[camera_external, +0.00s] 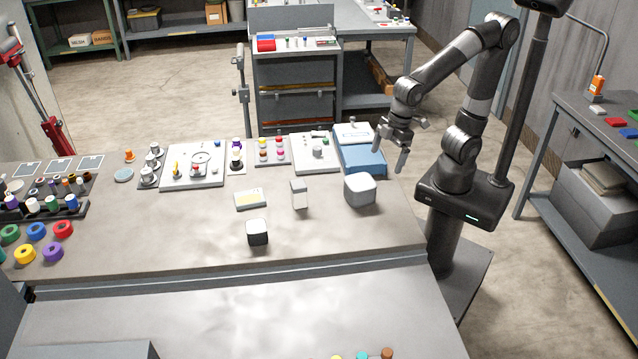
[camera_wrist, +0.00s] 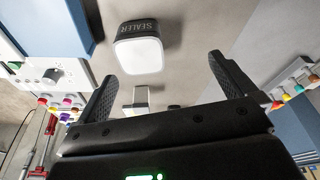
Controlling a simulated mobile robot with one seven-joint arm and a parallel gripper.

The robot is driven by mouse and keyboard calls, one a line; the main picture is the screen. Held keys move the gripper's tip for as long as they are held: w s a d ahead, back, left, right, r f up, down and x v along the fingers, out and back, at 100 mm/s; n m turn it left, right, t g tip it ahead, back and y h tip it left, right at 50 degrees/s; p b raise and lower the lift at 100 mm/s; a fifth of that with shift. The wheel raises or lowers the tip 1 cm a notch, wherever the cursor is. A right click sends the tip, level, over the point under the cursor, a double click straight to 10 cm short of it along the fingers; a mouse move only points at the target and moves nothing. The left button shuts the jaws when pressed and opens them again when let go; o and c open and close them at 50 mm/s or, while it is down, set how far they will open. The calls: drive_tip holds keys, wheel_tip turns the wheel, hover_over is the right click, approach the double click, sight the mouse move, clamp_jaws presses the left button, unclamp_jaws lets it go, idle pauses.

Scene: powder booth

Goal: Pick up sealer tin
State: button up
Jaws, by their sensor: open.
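A blue device (camera_external: 362,160) stands close behind the tin. A white box (camera_external: 299,194) and a dark tin with white top (camera_external: 257,234) stand to its left. A panel with a knob (camera_external: 316,153) is behind. The bench (camera_external: 330,235) is clear in front of the tin.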

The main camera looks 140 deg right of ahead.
drive_tip(key=m, duration=0.2)
approach(360, 182)
drive_tip(key=shift+w+d+f+g, duration=0.2)
drive_tip(key=shift+d+f+g, duration=0.15)
drive_tip(key=shift+f, duration=0.55)
drive_tip(key=f, duration=0.4)
drive_tip(key=shift+w+d+f, duration=0.25)
drive_tip(key=shift+w+f, duration=0.05)
drive_tip(key=shift+w, duration=0.05)
drive_tip(key=shift+w+f, duration=0.15)
drive_tip(key=shift+f, duration=0.75)
drive_tip(key=shift+w+f, duration=0.2)
drive_tip(key=shift+f, duration=0.75)
drive_tip(key=shift+w+f, duration=0.15)
drive_tip(key=shift+f, duration=0.75)
drive_tip(key=shift+c, duration=0.6)
drive_tip(key=shift+r, duration=0.1)
drive_tip(key=c, duration=1.1)
drive_tip(key=shift+c, duration=0.2)
